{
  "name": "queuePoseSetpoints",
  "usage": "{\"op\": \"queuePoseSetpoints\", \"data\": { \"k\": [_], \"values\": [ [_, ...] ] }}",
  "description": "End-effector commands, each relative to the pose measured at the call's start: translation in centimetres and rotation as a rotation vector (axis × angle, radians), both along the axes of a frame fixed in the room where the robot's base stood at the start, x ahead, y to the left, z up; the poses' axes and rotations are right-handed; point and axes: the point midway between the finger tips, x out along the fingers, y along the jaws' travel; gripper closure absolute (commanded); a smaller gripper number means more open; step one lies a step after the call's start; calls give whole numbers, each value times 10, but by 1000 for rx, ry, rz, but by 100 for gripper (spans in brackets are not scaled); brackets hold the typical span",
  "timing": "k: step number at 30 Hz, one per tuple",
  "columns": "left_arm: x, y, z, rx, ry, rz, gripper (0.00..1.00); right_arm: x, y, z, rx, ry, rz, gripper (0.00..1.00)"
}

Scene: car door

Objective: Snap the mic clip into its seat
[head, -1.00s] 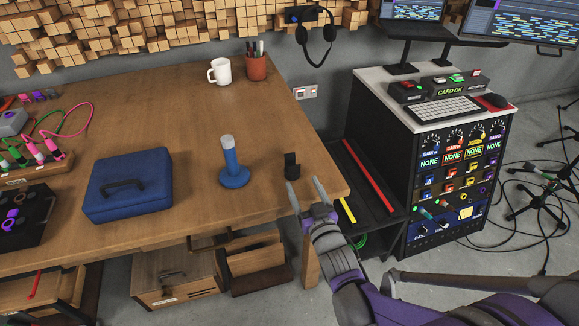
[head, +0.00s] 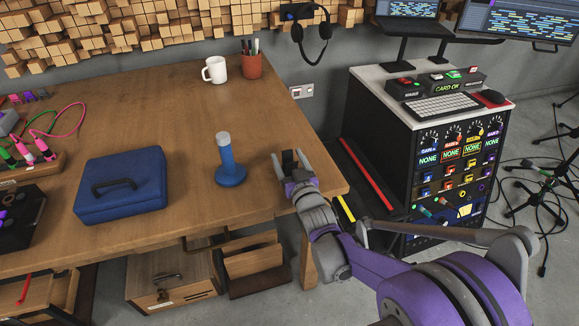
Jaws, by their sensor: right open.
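A small black clip (head: 288,156) stands on the wooden table near its right edge, partly hidden by my right gripper. My right gripper (head: 289,162) is open, with one fingertip on each side of the clip; I cannot tell whether they touch it. A blue stand (head: 229,163) with a round base and an upright post with a grey top stands on the table, left of the clip. I cannot tell for sure whether this post is the clip's seat. My left gripper is not in view.
A blue case (head: 121,186) lies on the wooden table (head: 190,110), left of the stand. A white mug (head: 215,70) and a pen cup (head: 252,66) stand at the back. A rack cabinet (head: 455,150) stands to the right. The table's middle is clear.

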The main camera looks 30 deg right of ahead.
Motion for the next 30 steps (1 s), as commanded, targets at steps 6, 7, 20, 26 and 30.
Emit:
{"op": "queuePoseSetpoints", "data": {
  "k": [6,7,20,26,30],
  "values": [
    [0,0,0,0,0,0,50,0,0,0,0,0,0,45],
    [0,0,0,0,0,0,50,0,0,0,0,0,0,50],
    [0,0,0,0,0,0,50,-1,0,0,0,0,0,100],
    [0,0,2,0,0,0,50,-1,0,4,0,0,0,100],
    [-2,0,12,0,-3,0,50,-1,0,26,0,-1,0,100]
  ]
}}
